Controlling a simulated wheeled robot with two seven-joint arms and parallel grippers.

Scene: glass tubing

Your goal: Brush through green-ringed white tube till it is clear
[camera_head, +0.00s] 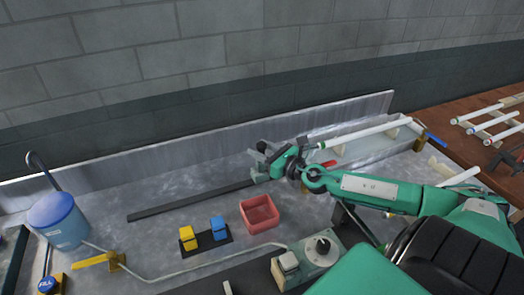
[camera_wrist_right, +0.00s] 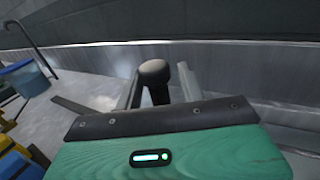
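A white tube (camera_head: 368,132) with a green ring (camera_head: 321,145) at its left end lies on supports at the back right of the bench. My right gripper (camera_head: 260,165) is left of the tube's ringed end, apart from it. In the right wrist view its two fingers (camera_wrist_right: 160,88) stand apart, with a dark rounded knob (camera_wrist_right: 153,72) showing between them. Whether they grip the knob cannot be told. No brush can be made out for certain, and the inside of the tube is hidden. My left gripper is not in view.
A red open box (camera_head: 259,214), yellow and blue blocks (camera_head: 203,235) and a blue bucket (camera_head: 59,220) stand on the bench. A control box with a dark knob (camera_head: 320,247) is at the front. More tubes (camera_head: 480,113) lie on the brown table at right.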

